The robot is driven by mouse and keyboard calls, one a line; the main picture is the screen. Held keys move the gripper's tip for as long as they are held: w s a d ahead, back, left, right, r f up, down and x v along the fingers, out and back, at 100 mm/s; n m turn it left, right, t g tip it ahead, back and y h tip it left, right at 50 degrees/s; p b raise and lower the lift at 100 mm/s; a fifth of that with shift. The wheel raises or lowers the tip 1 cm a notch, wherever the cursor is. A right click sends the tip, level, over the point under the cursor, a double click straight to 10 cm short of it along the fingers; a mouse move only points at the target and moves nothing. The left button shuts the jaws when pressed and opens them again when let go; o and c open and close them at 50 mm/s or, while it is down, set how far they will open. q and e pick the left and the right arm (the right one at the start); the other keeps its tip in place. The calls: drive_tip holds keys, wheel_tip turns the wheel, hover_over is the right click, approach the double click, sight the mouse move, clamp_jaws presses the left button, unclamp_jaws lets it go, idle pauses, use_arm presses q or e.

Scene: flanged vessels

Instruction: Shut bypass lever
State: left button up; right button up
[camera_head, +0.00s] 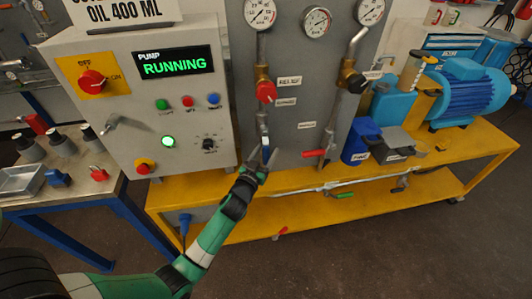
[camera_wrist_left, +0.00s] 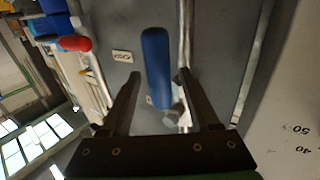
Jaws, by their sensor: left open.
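A blue lever handle (camera_head: 266,151) hangs on the lower part of the grey panel (camera_head: 300,95), below a red knob. In the left wrist view the blue handle (camera_wrist_left: 156,62) stands lengthwise between my open fingers, with a gap on each side. My left gripper (camera_head: 263,159) is open at the handle in the head view, and its fingers (camera_wrist_left: 158,78) hold nothing. Whether the handle reaches fully in between them in depth I cannot tell. A red lever (camera_head: 314,153) lies level to the right. Which label reads bypass is too small to tell. My right gripper is not in view.
The control box (camera_head: 140,100) stands close on the left, its display (camera_head: 175,64) reading RUNNING. A vertical pipe (camera_wrist_left: 186,40) runs close beside the blue handle. Blue and grey bins (camera_head: 362,142) and a blue motor (camera_head: 468,90) stand to the right on the yellow bench (camera_head: 462,150).

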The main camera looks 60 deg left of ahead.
use_arm(q)
clamp_jaws()
idle(0.3)
idle(1.1)
